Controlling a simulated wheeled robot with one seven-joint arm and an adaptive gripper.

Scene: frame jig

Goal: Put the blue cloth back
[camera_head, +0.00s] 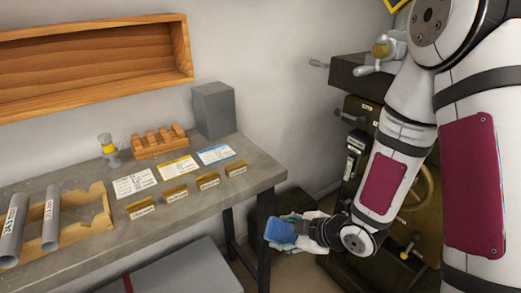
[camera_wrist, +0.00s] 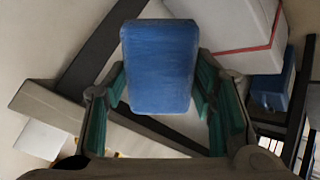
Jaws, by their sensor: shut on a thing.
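The blue cloth (camera_head: 281,231) is a folded, block-like piece held at the end of my arm, in front of the bench's right end. My gripper (camera_head: 297,232) is shut on it. In the wrist view the blue cloth (camera_wrist: 159,60) fills the space between the green-padded fingers of my gripper (camera_wrist: 160,88) and sticks out beyond their tips. It appears clear of the bench and held in the air.
The grey bench (camera_head: 205,215) bears wooden cradles with grey tubes (camera_head: 50,217), label cards (camera_head: 215,155), small wooden holders (camera_head: 208,181), a slotted wooden rack (camera_head: 159,142) and a grey block (camera_head: 213,110). A wooden shelf (camera_head: 95,65) hangs above. A dark machine (camera_head: 425,180) stands behind my arm.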

